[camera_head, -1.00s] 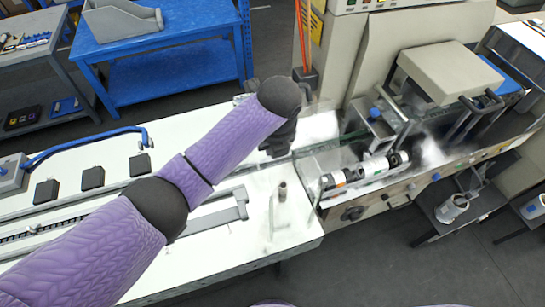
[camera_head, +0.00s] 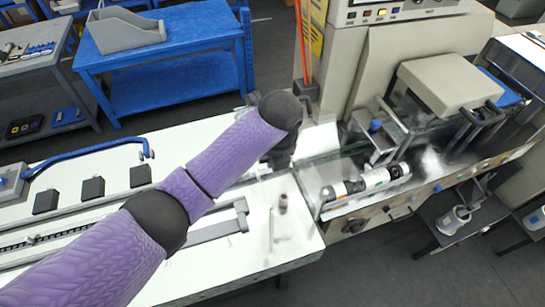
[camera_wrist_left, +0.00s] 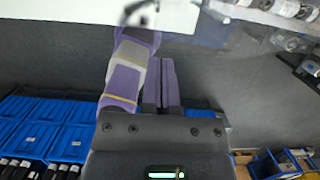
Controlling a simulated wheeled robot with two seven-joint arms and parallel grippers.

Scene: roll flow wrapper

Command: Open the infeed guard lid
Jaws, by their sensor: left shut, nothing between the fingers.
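The wrapper's infeed section (camera_head: 319,205) lies right of centre in the head view, with several white-and-black rolls (camera_head: 376,178) in it. A clear, glass-like guard panel (camera_head: 325,148) seems to cover the infeed behind the rolls. Its outline is faint, and I cannot tell its exact angle. My left gripper (camera_head: 280,157) is beside the infeed's left end, over the white bench, mostly hidden by my wrist. My right gripper is in neither view.
The white bench (camera_head: 265,225) carries a small upright post (camera_head: 283,204), black blocks (camera_head: 93,188) and a grey rail. The beige sealing head (camera_head: 450,80) with dark handles stands right of the infeed. A blue table (camera_head: 170,45) stands behind. Dark floor is open in front.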

